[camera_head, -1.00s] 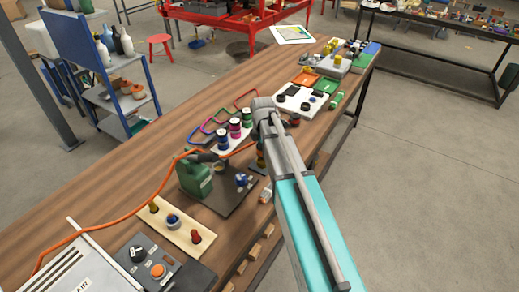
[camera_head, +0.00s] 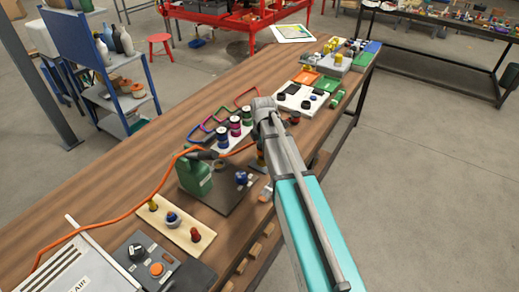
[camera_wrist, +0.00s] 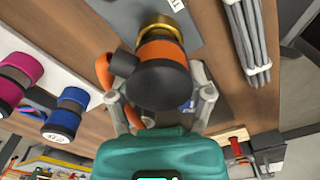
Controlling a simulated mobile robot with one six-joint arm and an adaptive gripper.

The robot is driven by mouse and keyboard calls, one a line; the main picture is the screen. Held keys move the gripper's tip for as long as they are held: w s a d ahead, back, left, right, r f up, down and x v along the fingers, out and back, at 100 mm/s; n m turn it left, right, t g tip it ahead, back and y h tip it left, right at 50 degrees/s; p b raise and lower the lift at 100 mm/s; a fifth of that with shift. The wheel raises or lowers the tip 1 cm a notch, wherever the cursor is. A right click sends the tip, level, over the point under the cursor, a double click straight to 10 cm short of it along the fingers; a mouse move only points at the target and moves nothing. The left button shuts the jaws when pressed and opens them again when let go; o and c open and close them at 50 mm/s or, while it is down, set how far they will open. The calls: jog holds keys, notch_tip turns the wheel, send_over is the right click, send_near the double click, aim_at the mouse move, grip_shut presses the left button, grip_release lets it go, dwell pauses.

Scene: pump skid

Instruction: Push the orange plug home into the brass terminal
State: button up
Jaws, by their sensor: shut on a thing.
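The orange plug (camera_wrist: 162,50) has a wide black end and fills the middle of the wrist view. My gripper (camera_wrist: 160,93) is shut on it, with one grey finger on each side of the black end. The brass terminal (camera_wrist: 160,24) shows as a gold ring just beyond the orange band. The plug's far end lines up with it and looks close or touching, but its depth in the ring is hidden. In the head view my arm hides most of the gripper and plug. The orange cable (camera_head: 128,213) runs there from the lower left.
Coloured spools (camera_head: 222,135) on a white board stand left of my wrist. A green housing (camera_head: 195,176) on a dark plate is nearer. In the wrist view, a bundle of grey cables (camera_wrist: 246,40) lies right of the terminal. Bare wood (camera_head: 115,195) lies along the bench's left side.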

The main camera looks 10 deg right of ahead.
jog(key=shift+f+b, duration=1.2)
dwell(0.6)
jog(key=o, duration=1.3)
jog(key=shift+r, duration=0.1)
notch_tip(320, 180, up, 9)
jog(key=p, duration=0.9)
jog(key=shift+r+p, duration=0.2)
jog(key=shift+p, duration=0.15)
